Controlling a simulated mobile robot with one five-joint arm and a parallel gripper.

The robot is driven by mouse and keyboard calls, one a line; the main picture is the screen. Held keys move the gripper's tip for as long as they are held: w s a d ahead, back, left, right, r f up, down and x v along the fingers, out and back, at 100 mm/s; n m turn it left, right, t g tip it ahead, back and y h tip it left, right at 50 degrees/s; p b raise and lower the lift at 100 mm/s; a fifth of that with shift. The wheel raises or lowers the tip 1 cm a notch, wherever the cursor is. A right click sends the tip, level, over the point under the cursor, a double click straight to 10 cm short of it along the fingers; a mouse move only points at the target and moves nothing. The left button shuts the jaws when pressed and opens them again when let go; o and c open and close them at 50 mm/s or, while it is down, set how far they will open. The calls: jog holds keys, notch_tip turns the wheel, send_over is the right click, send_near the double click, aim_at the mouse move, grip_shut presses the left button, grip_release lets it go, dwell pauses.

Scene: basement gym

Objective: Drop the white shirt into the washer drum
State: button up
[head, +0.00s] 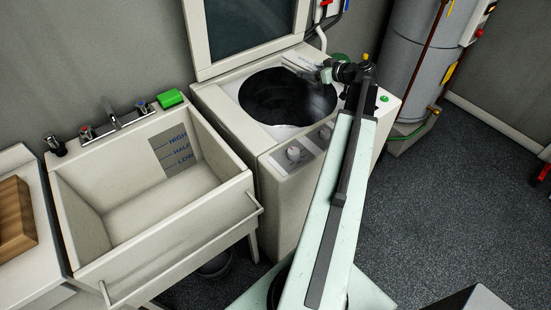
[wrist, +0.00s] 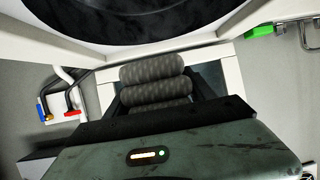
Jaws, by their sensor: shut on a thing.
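The washer (head: 235,117) stands with its lid up, and its round dark drum opening (head: 275,95) faces upward. My gripper (head: 325,74) is over the right back part of this opening, at the end of my outstretched arm. The dark drum opening also shows at the top of the wrist view (wrist: 140,14). The bundle is hard to make out in the head view.
The open lid (head: 200,40) rises behind the opening. A utility sink (head: 150,235) with taps and a green block (head: 170,98) stands to the left. A grey tank (head: 408,65) stands behind right. Bare dark floor (head: 445,190) lies to the right.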

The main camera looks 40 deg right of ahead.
aim_at(300, 65)
jog(key=shift+n+y, duration=0.4)
jog(key=shift+y, duration=0.1)
jog(key=w, duration=0.1)
jog(key=w+a, duration=0.1)
jog(key=w, duration=0.2)
jog(key=shift+a+r, duration=0.25)
jog(key=shift+r, duration=0.15)
notch_tip(300, 65, down, 6)
jog(key=b, duration=0.5)
jog(key=shift+b, duration=0.4)
jog(key=o, duration=1.6)
jog(key=shift+s, duration=0.1)
jog(key=p+v, duration=0.3)
jog(key=v, duration=0.4)
jog(key=shift+s+r, duration=0.15)
jog(key=shift+s, duration=0.15)
